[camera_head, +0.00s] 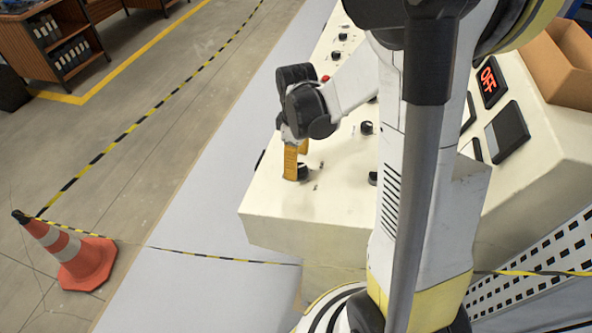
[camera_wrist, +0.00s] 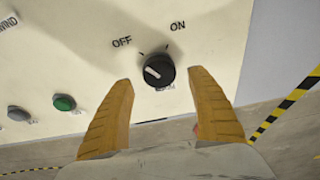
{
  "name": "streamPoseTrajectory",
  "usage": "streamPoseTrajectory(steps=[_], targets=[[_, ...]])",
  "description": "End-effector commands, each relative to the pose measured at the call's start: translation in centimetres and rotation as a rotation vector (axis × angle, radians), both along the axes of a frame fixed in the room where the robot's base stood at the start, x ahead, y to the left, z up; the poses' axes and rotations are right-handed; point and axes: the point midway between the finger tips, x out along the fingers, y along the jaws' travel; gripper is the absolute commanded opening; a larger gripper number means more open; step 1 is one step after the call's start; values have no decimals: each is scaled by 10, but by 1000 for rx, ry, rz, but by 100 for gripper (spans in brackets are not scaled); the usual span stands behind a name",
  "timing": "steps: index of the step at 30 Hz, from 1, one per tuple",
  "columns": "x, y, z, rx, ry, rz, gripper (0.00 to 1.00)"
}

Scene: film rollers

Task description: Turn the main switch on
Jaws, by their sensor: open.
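The main switch (camera_wrist: 159,71) is a round black knob on the cream panel, between my fingertips in the wrist view. The labels OFF and ON stand above it, and its white mark points up and left, toward OFF. My gripper (camera_wrist: 165,88) has yellow fingers, open, one on each side of the knob with gaps showing. In the head view my gripper (camera_head: 296,160) is at the near left corner of the console, with the black knob (camera_head: 302,171) at the fingertips. Whether a finger touches it cannot be told.
A green button (camera_wrist: 64,102) and a grey button (camera_wrist: 18,113) lie left of the switch in the wrist view. A traffic cone (camera_head: 75,255) and striped tape stand at left.

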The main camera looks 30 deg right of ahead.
Motion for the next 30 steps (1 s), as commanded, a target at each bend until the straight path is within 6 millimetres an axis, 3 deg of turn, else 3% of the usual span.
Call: streamPoseTrajectory(steps=[1, 6, 15, 16, 21, 30], targets=[[0, 0, -10, 0, 0, 0, 67], [0, 0, -24, 0, 0, -1, 67], [0, 0, -26, 0, 0, -1, 67], [0, 0, -26, 0, 0, -1, 66], [0, 0, -26, 0, 0, -1, 14], [0, 0, -26, -1, -1, -9, 14]])
